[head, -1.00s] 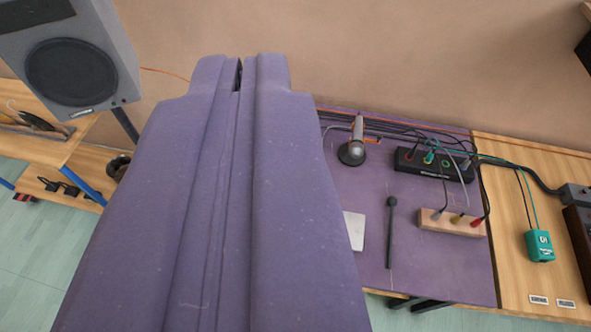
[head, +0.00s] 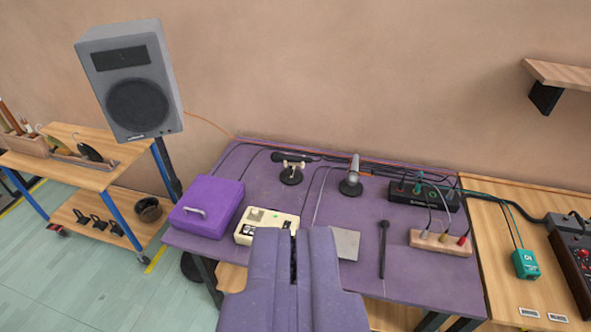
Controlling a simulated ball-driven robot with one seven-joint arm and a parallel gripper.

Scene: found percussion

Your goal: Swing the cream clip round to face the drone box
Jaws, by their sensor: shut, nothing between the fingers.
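A small cream clip (head: 292,166) tops a short stand with a round dark base (head: 291,177) at the back left of the purple table. A black microphone (head: 292,157) lies across it, pointing roughly left-right. I cannot tell which box is the drone box; a black box with coloured plugs (head: 424,193) is at the back right and a cream box (head: 266,224) at the front left. My gripper (head: 294,236) is shut and empty, large in the lower middle, well short of the clip in the picture. It hides part of the cream box's lower edge.
A purple case (head: 207,207) sits at the table's left. A second stand with a grey microphone (head: 353,175) is right of the clip. A grey plate (head: 345,243), a dark mallet (head: 383,250) and a wooden jack block (head: 440,243) lie further right. A loudspeaker (head: 132,85) stands left.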

